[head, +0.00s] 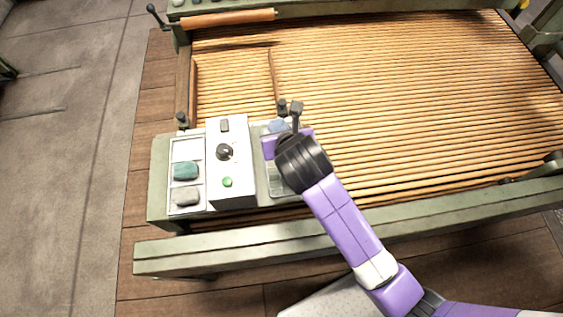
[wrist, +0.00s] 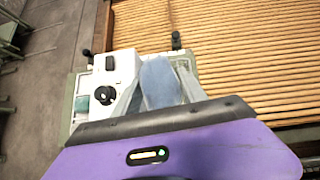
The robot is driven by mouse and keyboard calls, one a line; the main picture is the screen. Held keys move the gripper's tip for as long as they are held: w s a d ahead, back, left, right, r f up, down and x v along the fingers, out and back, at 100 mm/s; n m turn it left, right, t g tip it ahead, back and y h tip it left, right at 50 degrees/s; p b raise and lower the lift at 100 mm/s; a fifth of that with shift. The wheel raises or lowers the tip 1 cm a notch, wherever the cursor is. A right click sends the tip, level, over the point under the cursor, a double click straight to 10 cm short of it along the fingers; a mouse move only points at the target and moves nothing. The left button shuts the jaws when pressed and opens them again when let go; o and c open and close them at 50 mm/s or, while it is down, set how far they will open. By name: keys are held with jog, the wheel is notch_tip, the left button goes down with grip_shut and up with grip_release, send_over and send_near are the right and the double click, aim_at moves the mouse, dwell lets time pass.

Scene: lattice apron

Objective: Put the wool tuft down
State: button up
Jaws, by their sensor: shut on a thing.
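My gripper (wrist: 158,68) is shut on a blue-grey wool tuft (wrist: 160,84), which fills the space between the fingers in the wrist view. In the head view my gripper (head: 278,134) is partly hidden by my dark wrist, and a bit of the blue tuft (head: 277,126) shows beyond it. It is over the pale tray (head: 276,188) to the right of the white control box; I cannot tell whether the tuft touches anything below. A white sectioned tray (head: 186,150) left of the box holds a teal tuft (head: 186,170) and a grey tuft (head: 187,196); its far section is empty.
The white control box (head: 231,180) with a black knob and green button stands between the trays. Small black-knobbed levers (head: 296,110) stand near my gripper. The wooden slatted lattice (head: 400,80) spreads beyond, with a green rail (head: 440,205) in front.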

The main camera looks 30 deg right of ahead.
aim_at(283, 122)
jog(key=shift+m+h, duration=0.3)
jog(key=shift+m, duration=0.1)
jog(key=w+d+r, duration=0.1)
jog(key=w+d+r+b, duration=0.1)
jog(key=shift+w+r, duration=0.15)
jog(key=shift+r, duration=0.15)
jog(key=shift+d+f, duration=0.1)
jog(key=shift+d, duration=0.05)
notch_tip(283, 122, down, 20)
jog(key=shift+r+b, duration=0.25)
jog(key=shift+b, duration=0.55)
jog(key=o, duration=1.4)
jog(key=shift+f, duration=0.1)
jog(key=shift+o, duration=0.2)
